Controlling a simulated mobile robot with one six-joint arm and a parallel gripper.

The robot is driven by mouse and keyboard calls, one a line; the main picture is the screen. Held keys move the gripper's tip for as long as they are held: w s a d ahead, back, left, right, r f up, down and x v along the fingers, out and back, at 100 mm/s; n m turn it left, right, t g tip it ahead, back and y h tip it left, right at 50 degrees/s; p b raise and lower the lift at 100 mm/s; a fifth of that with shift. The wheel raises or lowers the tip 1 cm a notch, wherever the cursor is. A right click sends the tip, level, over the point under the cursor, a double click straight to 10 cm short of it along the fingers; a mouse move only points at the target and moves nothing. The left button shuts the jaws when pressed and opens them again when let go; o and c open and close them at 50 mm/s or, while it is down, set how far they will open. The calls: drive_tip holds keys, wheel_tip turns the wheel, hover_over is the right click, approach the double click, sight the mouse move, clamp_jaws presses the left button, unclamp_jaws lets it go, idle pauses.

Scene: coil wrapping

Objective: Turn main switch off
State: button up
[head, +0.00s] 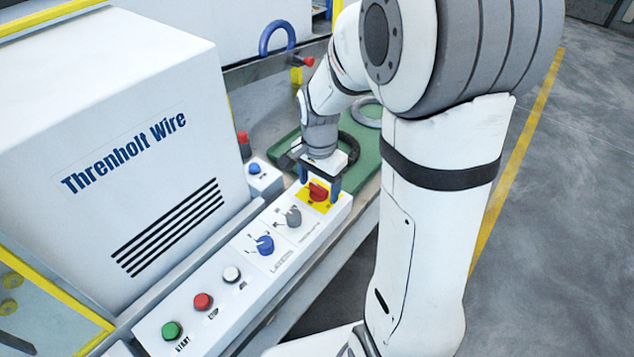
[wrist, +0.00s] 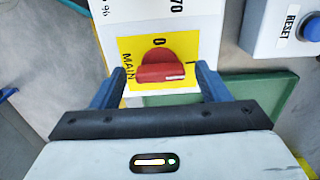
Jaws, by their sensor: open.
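The main switch (head: 318,191) is a red rotary knob on a yellow plate at the far end of the white control panel. In the wrist view the red knob (wrist: 161,70) lies between my fingers, with the marks "0", "I" and "MAIN" on the yellow plate (wrist: 130,48). Its handle lies crosswise in that view, toward the "I" side. My gripper (head: 320,182) is open over the switch, its blue fingers (wrist: 158,82) on either side of the knob with gaps. I cannot tell how far the fingertips are above the plate.
The panel carries a grey knob (head: 293,216), a blue knob (head: 265,244), and white, red and green buttons (head: 172,329). A blue reset button (wrist: 312,29) sits on a separate box. A green tray (head: 366,160) lies behind my gripper. The white machine housing (head: 120,150) stands left.

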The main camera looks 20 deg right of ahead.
drive_tip(key=c, duration=1)
drive_tip(key=shift+n, duration=0.3)
drive_tip(key=n, duration=0.3)
drive_tip(key=shift+n, duration=0.4)
drive_tip(key=n, duration=0.4)
drive_tip(key=shift+n, duration=0.3)
drive_tip(key=n, duration=0.4)
drive_tip(key=shift+n, duration=2.4)
drive_tip(key=shift+o, duration=0.2)
drive_tip(key=shift+c, duration=0.2)
